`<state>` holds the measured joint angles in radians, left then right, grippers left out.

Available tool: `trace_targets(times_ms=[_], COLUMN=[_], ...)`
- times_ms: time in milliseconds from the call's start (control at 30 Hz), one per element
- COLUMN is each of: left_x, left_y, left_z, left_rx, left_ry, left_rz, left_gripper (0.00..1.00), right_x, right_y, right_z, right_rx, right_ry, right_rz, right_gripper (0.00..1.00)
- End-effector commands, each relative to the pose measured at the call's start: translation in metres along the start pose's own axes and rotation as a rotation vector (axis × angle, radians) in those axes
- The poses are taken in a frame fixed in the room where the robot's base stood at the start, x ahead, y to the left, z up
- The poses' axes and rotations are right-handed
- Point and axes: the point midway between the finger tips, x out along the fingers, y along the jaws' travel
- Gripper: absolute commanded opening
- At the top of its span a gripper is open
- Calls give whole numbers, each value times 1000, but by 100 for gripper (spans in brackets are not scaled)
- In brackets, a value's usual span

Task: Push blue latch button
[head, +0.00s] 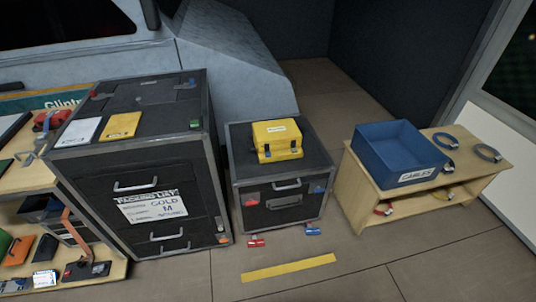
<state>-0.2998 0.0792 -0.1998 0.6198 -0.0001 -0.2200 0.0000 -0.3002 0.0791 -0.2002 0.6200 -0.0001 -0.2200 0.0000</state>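A blue latch (317,189) sits on the front of the small black case (263,208), at its upper right. A red latch (252,199) is at the left of the same front. Handles lie between and below them. A yellow box (277,140) with a white label stands on top of the case. A small blue piece (313,230) and a small red piece (256,242) lie on the floor in front of it. Whether the blue latch is pressed in is too small to tell. Neither of my grippers is in view.
A tall black case (190,190) with drawers stands left of the small case. A wooden bench (365,204) with a blue cable bin (398,177) stands to the right. A loaded shelf is at far left. The floor in front, with a yellow strip (289,267), is mostly clear.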

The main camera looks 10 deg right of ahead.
Motion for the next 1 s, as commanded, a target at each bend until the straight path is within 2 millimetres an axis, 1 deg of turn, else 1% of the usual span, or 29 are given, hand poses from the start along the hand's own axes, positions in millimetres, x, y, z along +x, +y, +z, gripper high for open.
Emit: trace_targets(times_ms=[33, 67, 100, 133, 1000], left_x=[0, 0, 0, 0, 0], left_y=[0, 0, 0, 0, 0], left_z=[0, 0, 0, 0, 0], left_rx=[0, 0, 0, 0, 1], left_ry=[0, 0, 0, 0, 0], left_rz=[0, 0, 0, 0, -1], left_gripper=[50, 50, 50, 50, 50], right_x=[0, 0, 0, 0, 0], right_y=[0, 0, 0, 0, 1], right_z=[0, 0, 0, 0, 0], right_rx=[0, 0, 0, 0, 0], right_ry=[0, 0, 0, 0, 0], right_rz=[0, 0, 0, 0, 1], right_gripper=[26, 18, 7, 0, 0])
